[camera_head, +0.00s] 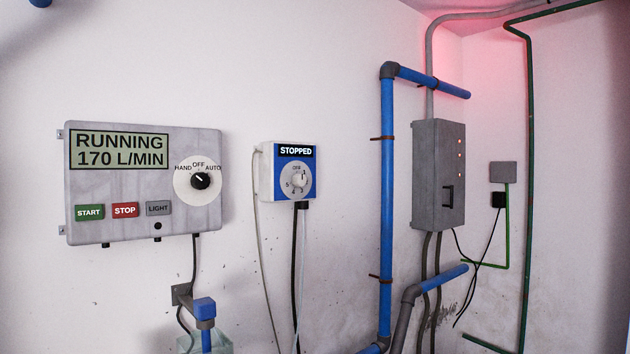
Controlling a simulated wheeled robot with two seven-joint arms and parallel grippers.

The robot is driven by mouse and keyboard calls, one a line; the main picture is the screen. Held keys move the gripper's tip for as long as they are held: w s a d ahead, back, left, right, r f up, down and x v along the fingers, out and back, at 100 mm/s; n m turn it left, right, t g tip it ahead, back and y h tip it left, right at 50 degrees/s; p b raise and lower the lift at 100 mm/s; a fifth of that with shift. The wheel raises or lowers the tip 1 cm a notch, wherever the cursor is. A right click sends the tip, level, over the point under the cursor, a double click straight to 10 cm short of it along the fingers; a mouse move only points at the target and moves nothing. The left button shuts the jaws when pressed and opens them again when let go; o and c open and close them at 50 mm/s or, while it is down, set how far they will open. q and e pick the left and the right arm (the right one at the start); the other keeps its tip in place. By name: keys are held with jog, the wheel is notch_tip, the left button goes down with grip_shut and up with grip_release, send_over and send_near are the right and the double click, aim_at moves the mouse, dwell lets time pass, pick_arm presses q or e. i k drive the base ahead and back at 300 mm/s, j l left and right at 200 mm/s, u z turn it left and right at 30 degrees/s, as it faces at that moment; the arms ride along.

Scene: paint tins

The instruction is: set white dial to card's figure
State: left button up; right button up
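A small white dial knob (299,180) sits on the blue face of a box (265,172) on the wall, in the middle of the view. Around it are small marks, with OFF at the top and figures such as 5 and 4 below; the rest is too small to read. The knob's pointer setting is not clear. The box's display (296,151) reads STOPPED. No card with a figure can be made out. Neither of my grippers is in view.
A grey panel (110,185) at left reads RUNNING 170 L/MIN. It has START, STOP and LIGHT buttons and a black knob (201,181) marked HAND, OFF, AUTO. A blue pipe (387,200) and a grey cabinet (430,180) stand to the right. Cables hang below the box.

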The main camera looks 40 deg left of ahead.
aim_at(298, 180)
jog(key=i+j, duration=0.1)
jog(key=j, duration=0.5)
jog(key=i+j, duration=0.1)
jog(key=j, duration=0.5)
jog(key=i+j, duration=0.1)
jog(key=j, duration=0.55)
jog(key=z, duration=0.05)
